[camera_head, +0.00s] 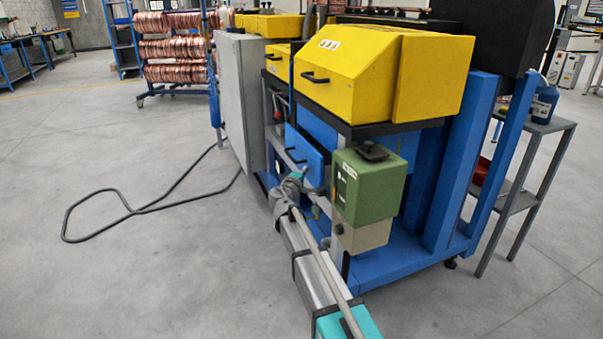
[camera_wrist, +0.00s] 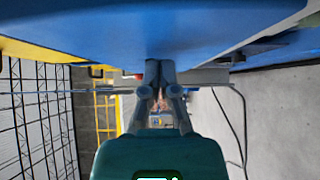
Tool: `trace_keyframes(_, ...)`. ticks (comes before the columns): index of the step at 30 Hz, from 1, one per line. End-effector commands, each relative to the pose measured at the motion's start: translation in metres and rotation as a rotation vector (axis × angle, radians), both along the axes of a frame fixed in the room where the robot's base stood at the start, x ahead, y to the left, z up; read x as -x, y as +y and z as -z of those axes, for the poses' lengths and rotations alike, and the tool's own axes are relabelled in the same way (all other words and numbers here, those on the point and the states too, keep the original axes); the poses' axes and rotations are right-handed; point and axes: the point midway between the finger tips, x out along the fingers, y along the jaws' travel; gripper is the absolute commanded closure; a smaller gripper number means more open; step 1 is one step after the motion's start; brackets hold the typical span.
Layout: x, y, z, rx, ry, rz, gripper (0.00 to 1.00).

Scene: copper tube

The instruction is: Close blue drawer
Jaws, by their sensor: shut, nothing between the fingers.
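The blue drawer (camera_head: 307,152) is low in the machine's side, under the yellow housing, with a dark handle on its front. It appears to stand out a little from the frame, but how far is hard to tell. My gripper (camera_head: 303,170) is just in front of the drawer's lower part in the head view, partly hidden by my arm. In the wrist view my gripper (camera_wrist: 160,66) has its two grey fingers shut together with nothing between them. The fingertips are close to a broad blue surface across the top, which may be the drawer; contact cannot be told.
A green box (camera_head: 368,187) is just right of the drawer and close to my arm. The yellow housing (camera_head: 365,75) overhangs above. A grey cabinet (camera_head: 238,100) stands left. A black cable (camera_head: 130,213) lies on the floor at left; the surrounding floor is mostly clear.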

Motion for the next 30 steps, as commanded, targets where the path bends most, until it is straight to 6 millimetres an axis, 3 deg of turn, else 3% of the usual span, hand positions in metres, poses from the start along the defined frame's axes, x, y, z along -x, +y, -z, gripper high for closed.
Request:
trace_keyframes(8, 0.005, 0.014, 0.0, 0.0, 0.0, 0.002, 1.0)
trace_keyframes(13, 0.012, 0.032, 0.001, 0.0, 0.001, 0.005, 1.0)
trace_keyframes(24, 0.073, 0.055, 0.001, 0.0, 0.001, 0.006, 1.0)
trace_keyframes(30, 0.094, 0.064, 0.001, 0.0, 0.001, 0.008, 1.0)
